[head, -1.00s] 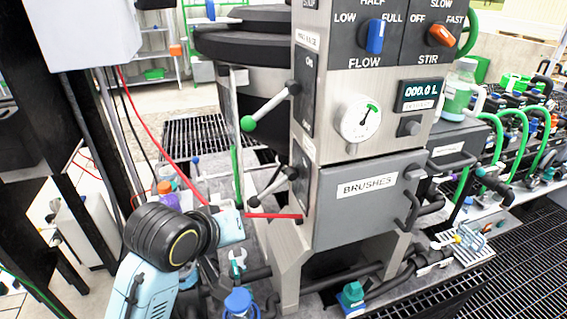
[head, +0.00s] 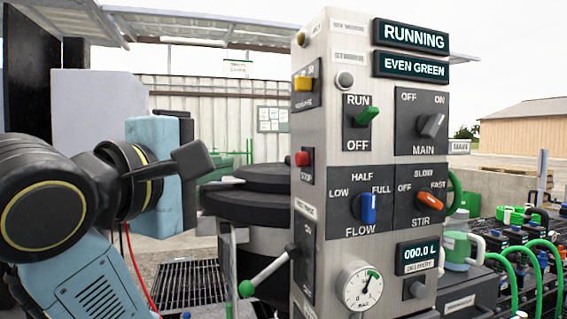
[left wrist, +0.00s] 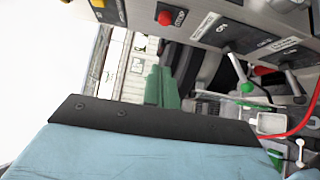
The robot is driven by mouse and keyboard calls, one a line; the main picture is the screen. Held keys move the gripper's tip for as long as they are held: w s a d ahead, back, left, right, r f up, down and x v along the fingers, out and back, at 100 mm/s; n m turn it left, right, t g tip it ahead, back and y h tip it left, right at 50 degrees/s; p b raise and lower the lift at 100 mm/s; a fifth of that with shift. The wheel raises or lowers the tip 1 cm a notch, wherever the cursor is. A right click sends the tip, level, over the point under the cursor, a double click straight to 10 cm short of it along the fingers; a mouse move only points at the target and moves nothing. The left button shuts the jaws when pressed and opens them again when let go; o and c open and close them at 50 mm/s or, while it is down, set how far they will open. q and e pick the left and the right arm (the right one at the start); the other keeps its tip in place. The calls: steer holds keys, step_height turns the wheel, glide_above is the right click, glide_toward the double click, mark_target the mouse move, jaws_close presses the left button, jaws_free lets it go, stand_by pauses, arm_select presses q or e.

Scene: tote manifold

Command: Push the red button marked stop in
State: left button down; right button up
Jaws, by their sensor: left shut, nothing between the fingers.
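The red stop button (head: 302,158) sticks out from the narrow left side face of the control panel (head: 313,215), above a STOP label. In the left wrist view the red button (left wrist: 165,17) shows near the top, with its label beside it. My left gripper (head: 206,158) is shut and empty, to the left of the button at about its height, with a clear gap between them in the picture. Its dark edge (left wrist: 150,122) fills the lower part of the left wrist view. The right gripper is not in view.
A yellow button (head: 303,83) sits above the stop button. Below, a green-tipped lever (head: 246,288) juts left from the panel. A dark round lid (head: 255,205) stands behind. The front face carries switches, a gauge (head: 360,287) and a RUNNING display (head: 411,36).

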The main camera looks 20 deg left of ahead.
arm_select(q)
steer(key=p, duration=0.5)
glide_toward(299, 160)
steer(key=w+a, duration=0.3)
steer(key=w, duration=0.3)
steer(key=d, duration=0.1)
steer(key=w+d+p, duration=0.1)
steer(key=d, duration=0.1)
steer(key=shift+w+f, duration=0.1)
steer(key=shift+w, duration=0.1)
